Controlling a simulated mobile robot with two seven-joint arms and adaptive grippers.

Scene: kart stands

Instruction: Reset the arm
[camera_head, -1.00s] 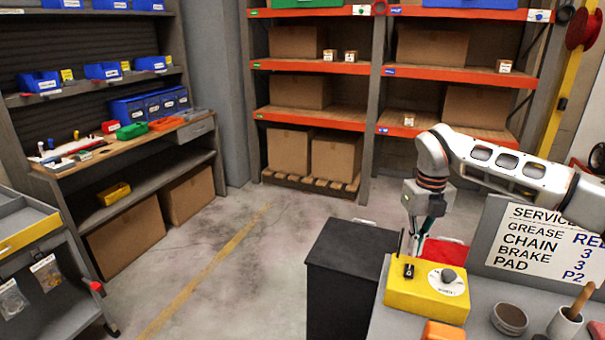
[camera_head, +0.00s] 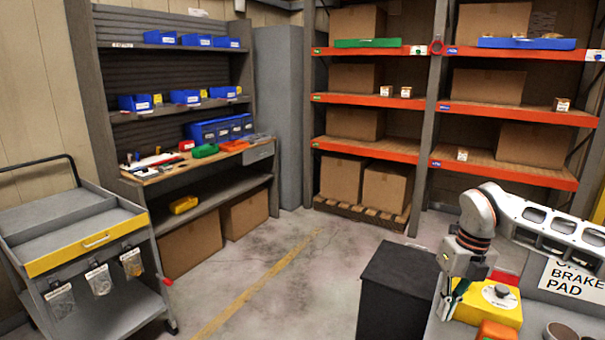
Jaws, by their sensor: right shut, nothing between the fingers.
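My right arm comes in from the right edge over the grey counter. My right gripper (camera_head: 450,302) hangs down at its end, shut and empty, beside the left side of a yellow control box (camera_head: 497,309). The wrist covers part of that box. I cannot tell whether the fingers touch it. My left gripper is not in view.
A black cabinet (camera_head: 398,290) stands left of the gripper. An orange object (camera_head: 497,331) and a sign (camera_head: 574,283) are on the counter. A grey cart (camera_head: 75,222) stands at left, a workbench (camera_head: 205,160) and orange shelving (camera_head: 368,149) behind. The middle floor is clear.

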